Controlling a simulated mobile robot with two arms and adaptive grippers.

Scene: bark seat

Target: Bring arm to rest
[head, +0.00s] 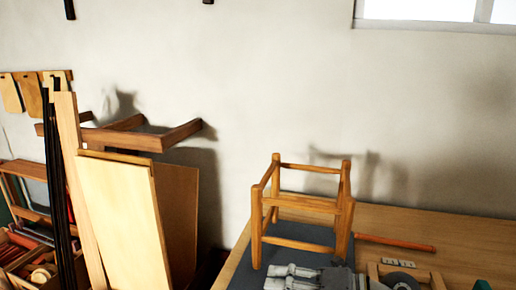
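My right gripper (281,277) shows at the bottom edge of the head view, low in front of the stool frame, with its pale fingers pointing left. The picture cuts off its lower part, so how far its fingers are apart is unclear. I see nothing held in it. My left gripper is not in view. The wooden stool frame (300,243) has no seat and stands upright on a dark mat (250,274) on the workbench (455,240).
An orange-red rod (395,243) lies on the bench right of the stool. A small white block (401,262) and a wooden piece with a dark disc (400,281) are near the front. Boards (125,220) lean at left beside a cluttered shelf (30,235).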

